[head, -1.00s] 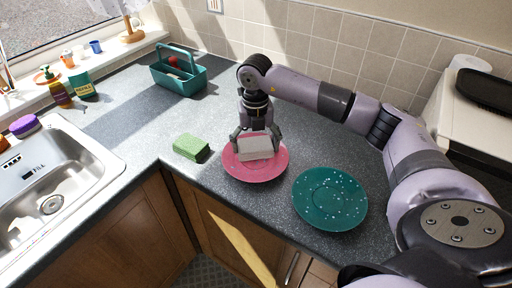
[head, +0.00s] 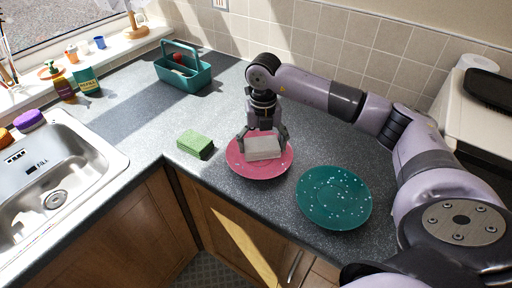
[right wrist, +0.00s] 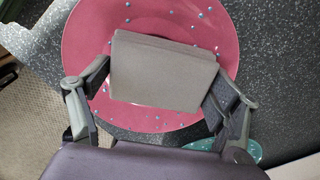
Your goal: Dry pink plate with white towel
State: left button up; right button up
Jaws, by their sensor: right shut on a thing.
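A pink plate (head: 262,171) lies on the counter, with water drops on its surface in the right wrist view (right wrist: 85,45). My right gripper (head: 263,147) is shut on a folded white towel (head: 262,149) over the plate. In the right wrist view the towel (right wrist: 160,72) looks grey and sits between the two fingers, covering the middle of the plate. I cannot tell whether it presses on the plate. My left gripper is not in view.
A teal plate (head: 333,199) with white drops lies right of the pink plate, near the counter's front edge. A green sponge (head: 195,144) lies to its left. A teal caddy (head: 184,75) stands behind. A sink (head: 50,190) is at left.

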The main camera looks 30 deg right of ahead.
aim_at(260, 141)
jog(key=shift+s+a+p, duration=0.3)
jog(key=shift+s+a, duration=0.5)
jog(key=shift+a, duration=0.25)
jog(key=shift+w+d+b, duration=0.4)
jog(key=shift+w+d, duration=0.7)
jog(key=shift+w, duration=0.2)
jog(key=shift+r, duration=0.1)
jog(key=shift+a+r+p, duration=0.1)
jog(key=shift+r+p, duration=1.9)
jog(key=shift+r, duration=1)
jog(key=shift+r, duration=0.1)
jog(key=shift+r+p, duration=1.05)
jog(key=shift+r, duration=0.35)
